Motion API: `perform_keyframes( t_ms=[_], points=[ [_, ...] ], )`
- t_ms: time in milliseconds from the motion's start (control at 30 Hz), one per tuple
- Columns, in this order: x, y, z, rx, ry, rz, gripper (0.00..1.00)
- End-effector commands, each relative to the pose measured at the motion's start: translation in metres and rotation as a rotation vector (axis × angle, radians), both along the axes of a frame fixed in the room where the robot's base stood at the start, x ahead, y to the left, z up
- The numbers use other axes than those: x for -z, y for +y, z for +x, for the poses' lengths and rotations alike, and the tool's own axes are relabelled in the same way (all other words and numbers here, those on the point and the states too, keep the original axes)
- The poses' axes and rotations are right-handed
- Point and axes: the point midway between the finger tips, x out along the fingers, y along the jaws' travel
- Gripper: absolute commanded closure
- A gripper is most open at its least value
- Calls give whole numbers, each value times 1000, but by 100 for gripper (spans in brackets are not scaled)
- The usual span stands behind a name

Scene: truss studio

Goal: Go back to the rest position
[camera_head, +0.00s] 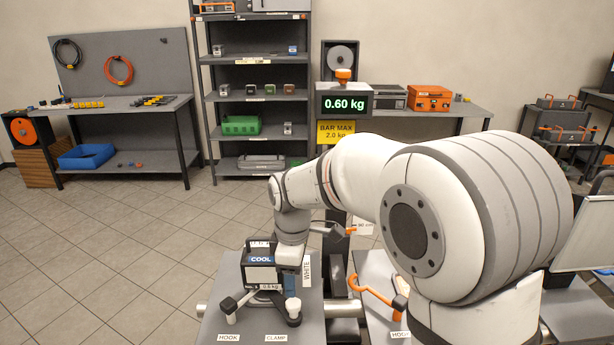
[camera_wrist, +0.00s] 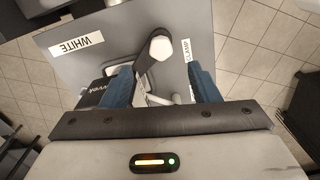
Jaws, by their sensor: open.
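My gripper (camera_wrist: 162,88) is open, with its two blue fingers apart in the wrist view. A dark clamp arm with a pale knob (camera_wrist: 160,47) shows between and beyond the fingers; I cannot tell whether either finger touches it. In the head view my arm reaches down to the left, its end close beside a dark lamp unit (camera_head: 262,268) labelled COOL and 0.6 kg. The fingertips are not clear there. The lamp is on a grey board (camera_head: 232,285) with HOOK, CLAMP and WHITE labels.
A display (camera_head: 344,103) reads 0.60 kg, above a yellow BAR MAX 2.0 kg sign (camera_head: 343,132). An orange hook (camera_head: 372,290) lies on the board to the right. Shelves (camera_head: 255,95) and a workbench (camera_head: 125,105) stand at the back. Tiled floor (camera_head: 110,250) at left is clear.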

Motion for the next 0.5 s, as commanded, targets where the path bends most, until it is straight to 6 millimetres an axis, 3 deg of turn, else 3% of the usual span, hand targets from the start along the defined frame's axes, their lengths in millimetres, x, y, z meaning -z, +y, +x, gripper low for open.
perform_keyframes(
  t_ms=[167, 500],
  points=[
    [-26, -48, -23, 250, -46, 24, 45],
    [-55, -146, -107, 924, -149, 106, 45]
  ],
)
